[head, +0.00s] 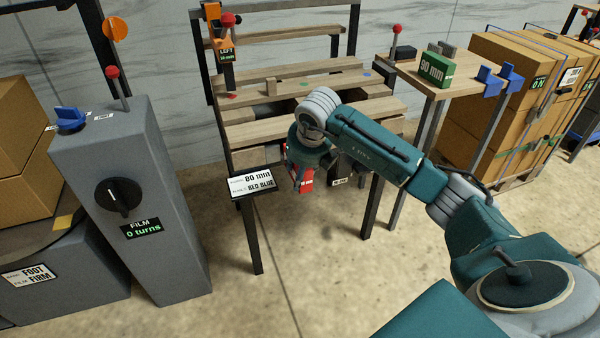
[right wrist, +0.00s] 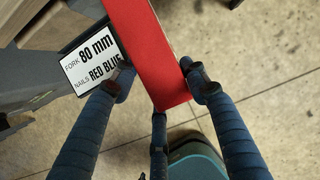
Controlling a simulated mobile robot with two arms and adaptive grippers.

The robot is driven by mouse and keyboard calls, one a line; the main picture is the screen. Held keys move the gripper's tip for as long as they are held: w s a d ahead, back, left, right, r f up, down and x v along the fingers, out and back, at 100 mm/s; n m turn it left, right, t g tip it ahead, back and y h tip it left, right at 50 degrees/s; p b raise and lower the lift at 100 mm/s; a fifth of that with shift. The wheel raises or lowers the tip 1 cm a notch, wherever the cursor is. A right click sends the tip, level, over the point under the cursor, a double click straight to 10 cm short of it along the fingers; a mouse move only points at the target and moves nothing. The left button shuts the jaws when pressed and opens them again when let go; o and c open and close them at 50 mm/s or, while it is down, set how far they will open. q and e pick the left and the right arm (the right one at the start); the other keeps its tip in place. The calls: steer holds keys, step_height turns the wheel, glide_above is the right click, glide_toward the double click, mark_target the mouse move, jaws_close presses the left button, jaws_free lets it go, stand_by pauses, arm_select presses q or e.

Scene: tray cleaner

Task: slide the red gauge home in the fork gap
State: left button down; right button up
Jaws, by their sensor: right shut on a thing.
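The red gauge (head: 307,180) is a red block with a small label, low in front of the slatted wooden bench in the head view. In the right wrist view the red gauge (right wrist: 146,45) is a long red bar between the fingers. My right gripper (head: 303,186) is shut on it; its fingers touch both sides of the bar in the right wrist view (right wrist: 160,84). My arm hides part of the gauge and bench in the head view. I cannot make out the fork gap clearly. My left gripper is not in view.
A sign (head: 251,184) reads fork 80 mm, nails red blue. A dark labelled block (head: 341,172) shows beside my gripper. A green 90 mm block (head: 437,68) stands on a side table. A grey film cabinet (head: 165,255) stands left. The floor in front is clear.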

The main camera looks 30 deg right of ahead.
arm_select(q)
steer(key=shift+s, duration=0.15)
arm_select(e)
steer(key=shift+w, duration=0.25)
stand_by(0.3)
steer(key=shift+w, duration=0.1)
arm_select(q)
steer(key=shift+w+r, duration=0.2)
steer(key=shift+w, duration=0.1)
arm_select(e)
steer(key=shift+w+d, duration=0.1)
steer(key=shift+w, duration=0.25)
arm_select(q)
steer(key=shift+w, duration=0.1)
arm_select(e)
steer(key=shift+w, duration=0.2)
steer(key=shift+w+d, duration=0.1)
steer(key=shift+w, duration=0.05)
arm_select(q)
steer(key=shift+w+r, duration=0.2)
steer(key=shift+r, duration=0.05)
arm_select(e)
steer(key=shift+w, duration=0.15)
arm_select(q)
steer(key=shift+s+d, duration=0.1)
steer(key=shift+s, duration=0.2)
arm_select(e)
steer(key=shift+w+d, duration=0.15)
steer(key=shift+w, duration=0.35)
